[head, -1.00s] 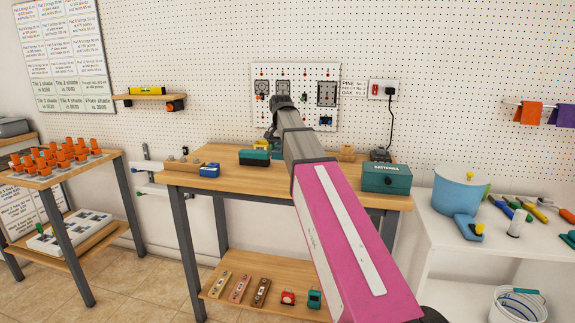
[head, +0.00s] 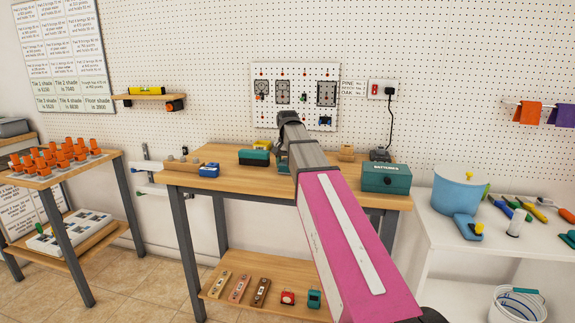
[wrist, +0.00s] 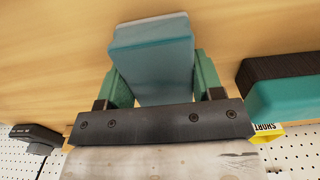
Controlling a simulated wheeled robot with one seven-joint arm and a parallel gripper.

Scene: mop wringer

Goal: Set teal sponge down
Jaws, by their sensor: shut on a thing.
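In the wrist view, my gripper (wrist: 160,82) is shut on the teal sponge (wrist: 152,55), a block with a paler far edge, held between two green fingers. The wooden bench top (wrist: 50,60) lies behind the sponge in that view. I cannot tell whether the sponge touches it. In the head view, my arm covers most of the gripper and sponge above the bench (head: 235,180). A separate teal and black block (head: 254,158) stands on the bench to the left of my arm, and it shows at the right of the wrist view (wrist: 285,90).
A teal batteries box (head: 386,179) stands on the bench to the right of my arm. A blue and white item (head: 209,171) lies at the left.

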